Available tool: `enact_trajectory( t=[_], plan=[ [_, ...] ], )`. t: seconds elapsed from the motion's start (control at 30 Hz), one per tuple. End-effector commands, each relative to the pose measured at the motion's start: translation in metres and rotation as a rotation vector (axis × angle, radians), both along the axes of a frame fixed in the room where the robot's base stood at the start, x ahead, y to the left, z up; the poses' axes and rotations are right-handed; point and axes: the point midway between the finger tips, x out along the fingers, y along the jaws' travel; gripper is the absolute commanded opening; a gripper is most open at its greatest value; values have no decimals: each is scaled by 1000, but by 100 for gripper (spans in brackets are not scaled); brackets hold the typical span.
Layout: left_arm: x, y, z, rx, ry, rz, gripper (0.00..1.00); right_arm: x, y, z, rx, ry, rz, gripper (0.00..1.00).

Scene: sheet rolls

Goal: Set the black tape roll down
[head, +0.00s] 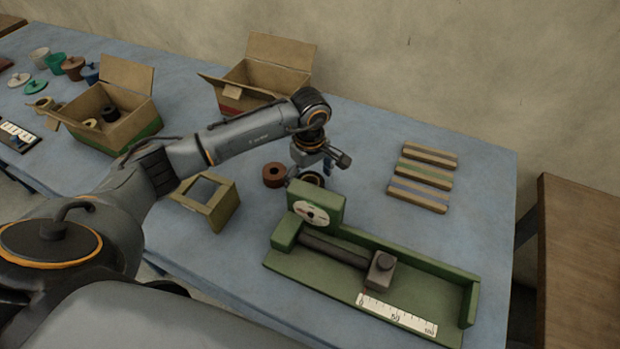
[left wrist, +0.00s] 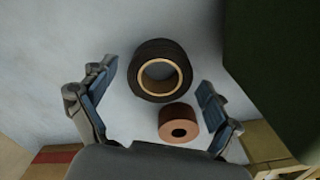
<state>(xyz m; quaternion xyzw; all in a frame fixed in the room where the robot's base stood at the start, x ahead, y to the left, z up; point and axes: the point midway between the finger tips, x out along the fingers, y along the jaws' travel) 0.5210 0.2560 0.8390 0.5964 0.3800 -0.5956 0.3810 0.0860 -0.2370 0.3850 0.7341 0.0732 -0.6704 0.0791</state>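The black tape roll (head: 312,180) has a tan core and sits on the blue table just behind the green fixture, partly hidden by it. In the left wrist view the roll (left wrist: 143,82) lies flat, its hole facing the camera. My left gripper (head: 322,166) is above it, pointing down. Its two blue-padded fingers are spread wide to either side in the wrist view, with visible gaps to the roll. A smaller brown roll (head: 274,174) stands beside it, also seen in the wrist view (left wrist: 179,124). My right gripper is not in view.
The green fixture (head: 420,280) with a dark rod and a scale is in front. Wooden strips (head: 424,178) lie to the right. A tan frame box (head: 222,210) stands at left. Open cardboard boxes (head: 125,75) (head: 272,62) are at the back. Table space right of the gripper is clear.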

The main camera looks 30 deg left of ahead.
Motion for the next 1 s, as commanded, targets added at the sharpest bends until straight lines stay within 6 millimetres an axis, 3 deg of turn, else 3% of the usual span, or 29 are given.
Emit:
enact_trajectory(
  t=[0.37,0.8,1.0],
  plan=[
    [1,0,11,-1,-4,0,90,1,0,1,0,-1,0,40],
    [1,0,100,0,-4,0,90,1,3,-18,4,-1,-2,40],
    [0,0,120,0,-1,0,90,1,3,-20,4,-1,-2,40]
  ],
)
